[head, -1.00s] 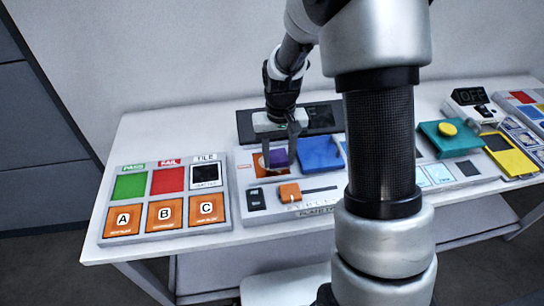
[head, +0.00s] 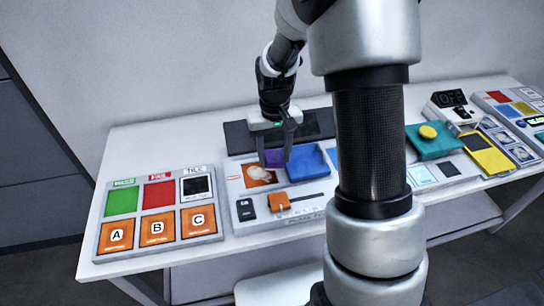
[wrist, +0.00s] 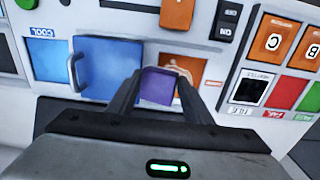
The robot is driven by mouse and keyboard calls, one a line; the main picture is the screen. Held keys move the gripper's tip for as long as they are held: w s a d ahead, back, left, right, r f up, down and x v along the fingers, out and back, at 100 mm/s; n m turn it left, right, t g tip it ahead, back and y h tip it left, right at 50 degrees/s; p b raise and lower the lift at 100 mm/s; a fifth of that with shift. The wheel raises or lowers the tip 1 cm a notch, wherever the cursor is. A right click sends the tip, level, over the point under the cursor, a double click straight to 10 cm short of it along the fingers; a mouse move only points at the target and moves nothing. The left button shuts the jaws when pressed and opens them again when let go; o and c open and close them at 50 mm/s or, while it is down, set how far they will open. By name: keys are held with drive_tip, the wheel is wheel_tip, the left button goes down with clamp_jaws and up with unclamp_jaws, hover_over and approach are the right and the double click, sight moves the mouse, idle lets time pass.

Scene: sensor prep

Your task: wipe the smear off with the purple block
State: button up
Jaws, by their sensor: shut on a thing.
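My gripper (head: 275,162) is shut on the purple block (head: 273,156), which sits between its two fingers. In the wrist view the purple block (wrist: 158,87) shows between the fingertips. The pale, whitish smear (head: 260,173) lies on an orange square panel (head: 249,182) of the white console. In the head view the block is just behind and to the right of the smear. In the wrist view the block partly covers the orange panel (wrist: 190,61). I cannot tell whether the block touches the surface.
A blue box with a handle (head: 308,163) stands right beside the block. An orange slider knob (head: 278,201) and a black switch (head: 245,208) are in front. A board with green, red and lettered orange squares (head: 187,231) lies to the left. My arm hides the console's right part.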

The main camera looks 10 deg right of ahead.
drive_tip(key=shift+a+r, duration=0.15)
drive_tip(key=shift+r, duration=0.65)
drive_tip(key=shift+a, duration=0.1)
drive_tip(key=shift+r+p, duration=1.35)
drive_tip(key=shift+r, duration=0.15)
